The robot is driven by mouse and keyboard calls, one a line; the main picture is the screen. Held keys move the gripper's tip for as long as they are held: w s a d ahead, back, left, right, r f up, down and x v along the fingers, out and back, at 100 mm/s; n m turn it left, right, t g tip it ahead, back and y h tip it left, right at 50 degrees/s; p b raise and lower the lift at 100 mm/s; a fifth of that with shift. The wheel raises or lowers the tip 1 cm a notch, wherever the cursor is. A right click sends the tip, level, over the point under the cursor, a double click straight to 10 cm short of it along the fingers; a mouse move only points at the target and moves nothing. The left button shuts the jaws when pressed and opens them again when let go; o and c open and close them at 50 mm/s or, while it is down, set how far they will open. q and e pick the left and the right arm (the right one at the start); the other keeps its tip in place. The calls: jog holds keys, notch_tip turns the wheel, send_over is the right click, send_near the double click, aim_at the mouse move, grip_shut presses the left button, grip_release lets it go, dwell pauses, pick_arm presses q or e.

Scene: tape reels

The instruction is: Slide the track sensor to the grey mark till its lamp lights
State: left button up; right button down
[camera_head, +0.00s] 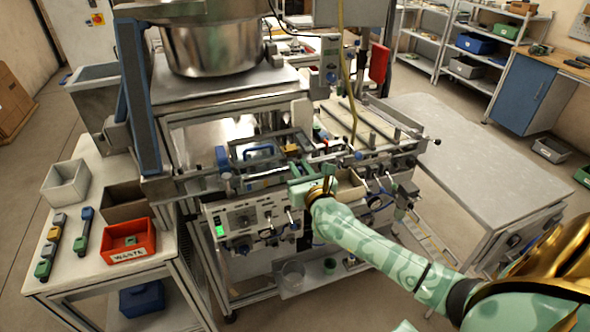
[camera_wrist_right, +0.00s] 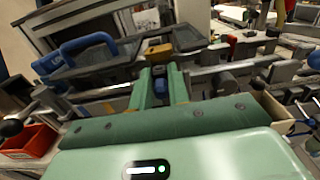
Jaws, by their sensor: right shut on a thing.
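My right gripper (camera_head: 302,172) is at the front rail of the machine. In the right wrist view its two green fingers (camera_wrist_right: 161,86) are shut on a small dark blue block (camera_wrist_right: 160,84), which looks like the track sensor. The block sits close to the metal rail (camera_wrist_right: 208,76); whether it touches it I cannot tell. A yellow block (camera_wrist_right: 158,51) is just beyond the fingertips and also shows in the head view (camera_head: 291,148). I cannot make out the grey mark or a lit sensor lamp. My left gripper is not in view.
A blue handle (camera_wrist_right: 84,47) on a dark frame is left of the fingers in the wrist view. A control panel (camera_head: 242,222) with a green light is below the rail. A red waste bin (camera_head: 128,252) stands on the left table. The right table (camera_head: 475,150) is bare.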

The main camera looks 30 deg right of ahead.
jog(key=c, duration=1.4)
grip_release()
jog(key=shift+d, duration=0.15)
